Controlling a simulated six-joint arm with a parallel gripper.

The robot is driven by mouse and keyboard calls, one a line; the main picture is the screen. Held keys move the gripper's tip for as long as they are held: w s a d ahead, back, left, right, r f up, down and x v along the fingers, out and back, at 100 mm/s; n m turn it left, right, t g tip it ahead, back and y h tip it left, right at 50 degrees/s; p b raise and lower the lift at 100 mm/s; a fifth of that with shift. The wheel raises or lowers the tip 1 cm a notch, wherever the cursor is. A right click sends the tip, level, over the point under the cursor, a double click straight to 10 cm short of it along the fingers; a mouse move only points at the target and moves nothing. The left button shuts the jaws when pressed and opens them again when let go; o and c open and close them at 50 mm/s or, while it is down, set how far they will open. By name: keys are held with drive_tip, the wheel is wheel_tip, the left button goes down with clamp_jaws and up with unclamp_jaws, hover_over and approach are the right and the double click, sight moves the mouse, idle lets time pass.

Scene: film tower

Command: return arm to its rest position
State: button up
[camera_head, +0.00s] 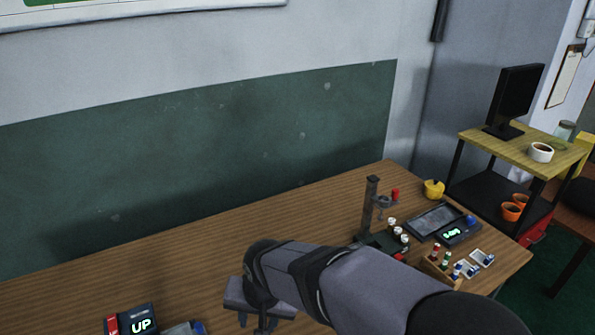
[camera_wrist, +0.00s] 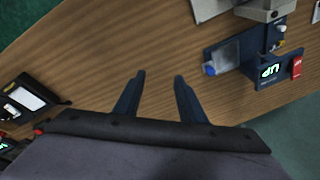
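My gripper (camera_wrist: 159,77) is open in the wrist view, with its two dark fingers apart and nothing between them. Bare wooden table (camera_wrist: 110,50) lies beneath the fingers. In the head view my gripper (camera_head: 266,328) shows only partly at the bottom, over the table (camera_head: 200,250), and my grey arm reaches in from the lower right. The fingertips are cut off or hidden there.
A dark device with a lit "UP" display (camera_head: 141,325) sits at the lower left; it also shows in the wrist view (camera_wrist: 269,71). A post stand (camera_head: 371,205), a dark tray (camera_head: 434,221), a yellow pot (camera_head: 434,189) and a wooden rack (camera_head: 437,272) with small film rolls occupy the right end. The table's middle is clear.

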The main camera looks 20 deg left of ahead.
drive_tip(key=w+d+m+h+p, duration=0.1)
drive_tip(key=w+d, duration=0.2)
drive_tip(key=d, duration=1.5)
drive_tip(key=s+d, duration=0.4)
drive_tip(key=d, duration=0.4)
drive_tip(key=s+d+m+g+h+p, duration=0.1)
drive_tip(key=s+d, duration=0.4)
drive_tip(key=d, duration=0.4)
drive_tip(key=shift+f+g+p, duration=0.3)
drive_tip(key=shift+f, duration=0.05)
